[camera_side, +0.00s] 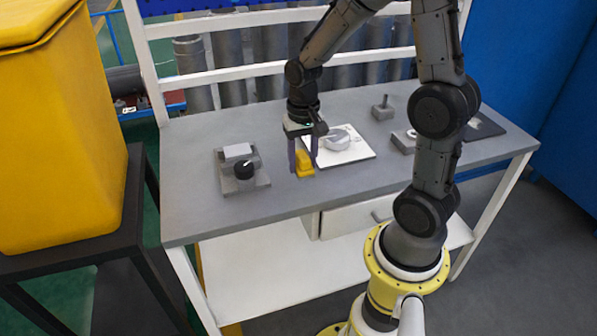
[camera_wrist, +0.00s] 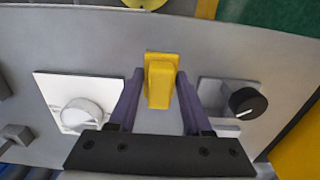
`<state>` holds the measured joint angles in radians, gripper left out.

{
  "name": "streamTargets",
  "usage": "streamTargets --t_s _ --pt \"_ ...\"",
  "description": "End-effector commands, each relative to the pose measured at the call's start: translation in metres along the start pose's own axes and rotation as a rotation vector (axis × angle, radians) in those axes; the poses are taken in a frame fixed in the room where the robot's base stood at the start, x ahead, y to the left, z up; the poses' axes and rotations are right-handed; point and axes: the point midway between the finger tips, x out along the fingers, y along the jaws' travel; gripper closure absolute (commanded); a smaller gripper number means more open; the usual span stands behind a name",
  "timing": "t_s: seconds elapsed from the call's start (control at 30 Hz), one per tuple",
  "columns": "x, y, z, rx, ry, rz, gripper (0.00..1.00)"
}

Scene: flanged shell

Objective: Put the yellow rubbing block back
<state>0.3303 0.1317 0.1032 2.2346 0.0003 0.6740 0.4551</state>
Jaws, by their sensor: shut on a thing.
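The yellow rubbing block (camera_side: 304,163) is between the two purple fingers of my gripper (camera_side: 303,158), near the middle of the grey table. The wrist view shows the block (camera_wrist: 160,82) with a finger on each side, and my gripper (camera_wrist: 160,76) is shut on it. The block is at or just above the table top; I cannot tell whether it touches. The flanged shell (camera_side: 338,138), light grey and round, lies on a white square plate (camera_side: 356,154) just right of the gripper. The shell (camera_wrist: 82,113) also shows at left in the wrist view.
A grey plate (camera_side: 228,185) with a black knob (camera_side: 244,169) and a light block (camera_side: 237,151) stands left of the gripper. A small grey post on a base (camera_side: 382,108) stands behind right. A dark mat (camera_side: 484,127) lies at the right end. The table's front left is clear.

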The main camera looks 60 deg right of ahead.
Motion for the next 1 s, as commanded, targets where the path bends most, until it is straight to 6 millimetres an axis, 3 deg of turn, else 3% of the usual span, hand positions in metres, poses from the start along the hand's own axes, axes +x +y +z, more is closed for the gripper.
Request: streamTargets --t_s 0.23,0.5,0.93,0.97,1.0 --pt "0.015 -0.005 -0.011 0.0 -0.002 0.001 0.95" --pt "0.045 -0.006 -0.013 0.0 0.001 -0.001 0.95" --pt "0.05 -0.006 -0.013 0.0 0.002 -0.001 0.95" --pt "0.05 -0.006 -0.013 0.0 0.003 -0.002 0.45" --pt "0.05 -0.006 -0.013 0.0 0.002 -0.002 0.38"
